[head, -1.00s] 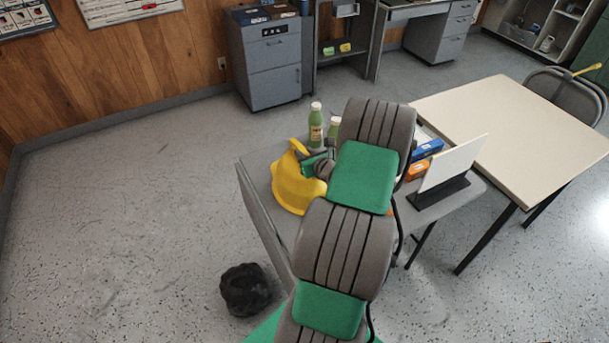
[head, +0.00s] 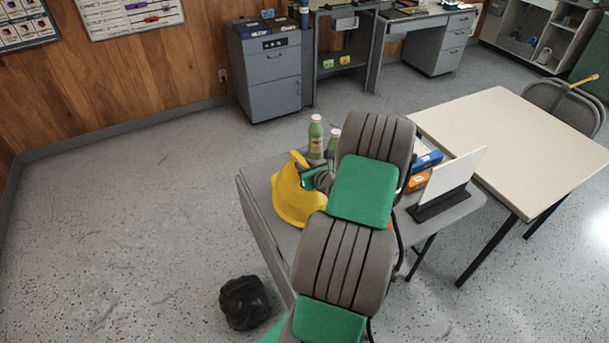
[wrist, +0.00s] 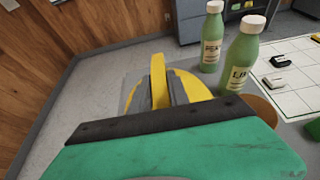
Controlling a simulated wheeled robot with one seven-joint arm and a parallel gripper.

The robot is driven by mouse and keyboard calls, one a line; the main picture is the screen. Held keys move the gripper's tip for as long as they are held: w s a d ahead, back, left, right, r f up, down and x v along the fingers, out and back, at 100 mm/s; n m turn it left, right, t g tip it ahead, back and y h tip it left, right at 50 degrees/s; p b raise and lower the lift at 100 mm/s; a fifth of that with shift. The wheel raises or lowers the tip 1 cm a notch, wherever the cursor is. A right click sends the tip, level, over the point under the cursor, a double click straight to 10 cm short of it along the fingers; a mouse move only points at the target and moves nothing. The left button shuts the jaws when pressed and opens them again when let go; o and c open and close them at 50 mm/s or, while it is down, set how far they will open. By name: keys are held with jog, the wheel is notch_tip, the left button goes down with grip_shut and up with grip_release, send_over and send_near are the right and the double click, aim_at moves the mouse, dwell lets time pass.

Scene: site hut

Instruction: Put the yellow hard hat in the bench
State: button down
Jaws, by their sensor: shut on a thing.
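The yellow hard hat (head: 290,203) is on or just above the left part of a grey table (head: 258,176); any gap beneath it cannot be told. My gripper (head: 304,172) is shut on the hat's upper edge. In the wrist view, my gripper (wrist: 160,92) has its dark fingers on either side of a yellow upright part of the hat (wrist: 190,86). My arm covers part of the table. Which furniture is the bench is unclear; a grey desk with an open shelf (head: 343,62) stands at the back.
Two green bottles (head: 315,138) stand close behind the hat. Blue (head: 428,160) and orange boxes (head: 418,181) and an upright white panel (head: 455,178) are right of my arm. A black rounded object (head: 244,303) lies on the floor. The left floor is clear.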

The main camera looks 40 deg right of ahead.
jog(key=shift+r, duration=0.7)
notch_tip(320, 180, up, 2)
jog(key=s+a+r+b, duration=0.1)
jog(key=s+a+r, duration=0.7)
jog(key=s, duration=0.3)
jog(key=shift+a+r, duration=0.4)
jog(key=shift+r, duration=0.4)
